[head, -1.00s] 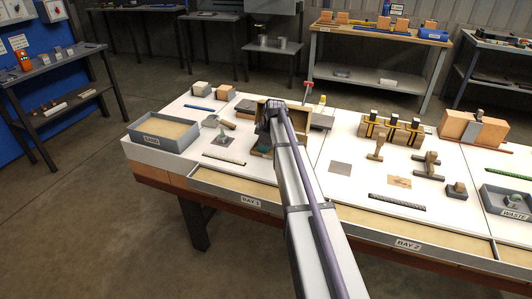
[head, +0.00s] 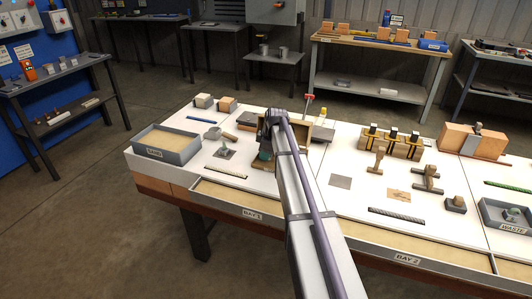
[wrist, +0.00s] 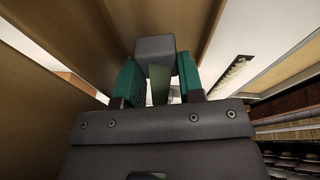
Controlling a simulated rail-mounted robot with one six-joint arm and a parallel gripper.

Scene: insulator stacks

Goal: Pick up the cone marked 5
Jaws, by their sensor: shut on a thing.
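My gripper (wrist: 159,78) shows its two teal jaws in the wrist view, shut on a narrow grey-green piece (wrist: 160,88). A dark grey block (wrist: 155,49) shows at the jaw tips; I cannot tell whether it is one with the held piece. No number 5 can be read, so I cannot tell that this is the cone. In the head view my gripper (head: 265,154) is low inside or in front of an open wooden box (head: 322,132) on the bench, mostly covered by my arm.
Wooden walls stand close on both sides in the wrist view.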

